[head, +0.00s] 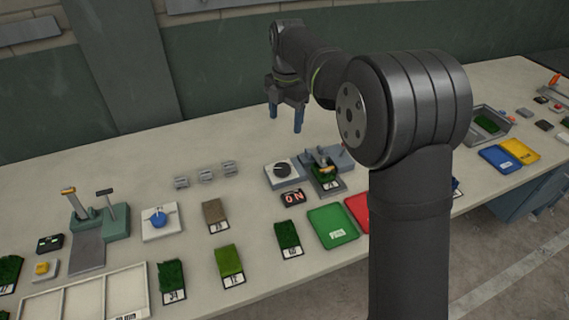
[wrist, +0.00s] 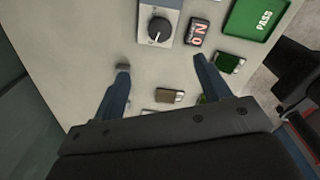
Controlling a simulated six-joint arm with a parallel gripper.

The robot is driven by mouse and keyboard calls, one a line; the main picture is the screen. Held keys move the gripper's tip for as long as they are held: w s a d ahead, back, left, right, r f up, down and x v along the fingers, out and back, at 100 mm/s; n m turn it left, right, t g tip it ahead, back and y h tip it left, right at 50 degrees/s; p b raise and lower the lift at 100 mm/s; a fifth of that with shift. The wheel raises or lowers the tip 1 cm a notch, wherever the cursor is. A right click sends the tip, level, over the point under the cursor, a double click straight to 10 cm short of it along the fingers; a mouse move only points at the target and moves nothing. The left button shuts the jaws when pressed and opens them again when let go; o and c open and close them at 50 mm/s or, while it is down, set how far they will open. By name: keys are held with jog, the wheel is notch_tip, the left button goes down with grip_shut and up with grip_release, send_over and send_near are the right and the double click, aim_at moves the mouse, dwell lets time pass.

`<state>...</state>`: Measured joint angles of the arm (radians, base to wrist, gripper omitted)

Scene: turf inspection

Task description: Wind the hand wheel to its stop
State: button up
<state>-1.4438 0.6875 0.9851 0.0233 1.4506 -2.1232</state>
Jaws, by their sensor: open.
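No part is clearly recognisable as a hand wheel. A round black knob with a white pointer mark (head: 282,169) sits on a grey box at the middle of the bench; it also shows at the top of the wrist view (wrist: 159,28). A blue knob (head: 158,218) sits on a white plate further left. A small grey machine with an orange-yellow part (head: 325,167) stands just right of the black knob, partly behind my arm. My gripper (head: 285,122) is open and empty, above the bench behind the black knob. Its two blue fingers (wrist: 160,63) point down, touching nothing.
An ON display (head: 292,198) lies in front of the knob box. Green (head: 333,226) and red (head: 357,208) trays lie nearby. Several turf samples, one being brown (head: 215,214), and small grey racks (head: 205,174) stand left. A green press-like device (head: 100,217) stands further left. The bench's back strip is clear.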

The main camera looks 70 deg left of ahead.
aim_at(284, 167)
jog(key=f, duration=1.7)
jog(key=shift+s+a+f, duration=0.2)
jog(key=shift+a+f, duration=0.05)
jog(key=shift+f, duration=0.15)
jog(key=c, duration=1)
